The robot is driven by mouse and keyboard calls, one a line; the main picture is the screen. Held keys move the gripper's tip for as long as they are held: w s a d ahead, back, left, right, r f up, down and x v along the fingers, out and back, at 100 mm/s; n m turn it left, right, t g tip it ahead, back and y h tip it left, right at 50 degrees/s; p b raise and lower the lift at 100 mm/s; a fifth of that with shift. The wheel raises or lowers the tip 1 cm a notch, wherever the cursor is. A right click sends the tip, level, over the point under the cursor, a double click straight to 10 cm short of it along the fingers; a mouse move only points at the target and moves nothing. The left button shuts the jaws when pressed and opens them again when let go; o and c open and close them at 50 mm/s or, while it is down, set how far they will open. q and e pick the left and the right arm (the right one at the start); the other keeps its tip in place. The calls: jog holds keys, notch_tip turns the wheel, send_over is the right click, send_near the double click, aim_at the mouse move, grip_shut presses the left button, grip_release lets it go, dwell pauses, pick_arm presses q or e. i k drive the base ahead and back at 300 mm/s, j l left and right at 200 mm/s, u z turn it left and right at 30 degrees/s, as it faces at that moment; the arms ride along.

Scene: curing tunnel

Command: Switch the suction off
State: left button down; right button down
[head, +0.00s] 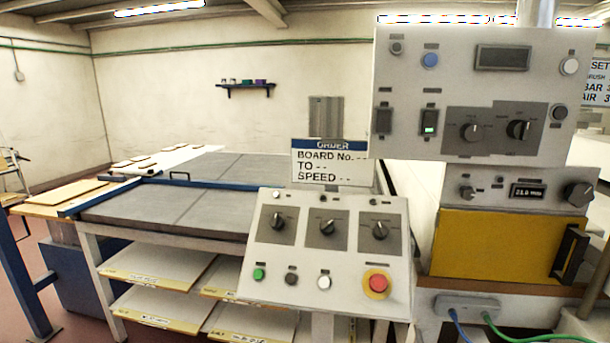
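No gripper of mine shows in the head view. A grey upper control panel (460,90) stands at the right. A lower sloped console (330,258) has three black rotary knobs, a green button (258,274), a dark button, a white button and a red emergency stop (377,282). The small labels are unreadable, so I cannot tell which control is the suction.
An order sign (330,163) stands above the lower console. A flat grey table (180,207) with a blue rail lies left, with shelves of boards (160,262) below. A yellow box (490,245) sits under a unit with a "21.0" display. Blue and green cables hang below.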

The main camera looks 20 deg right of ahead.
aim_at(430, 118)
jog(key=z, duration=1.5)
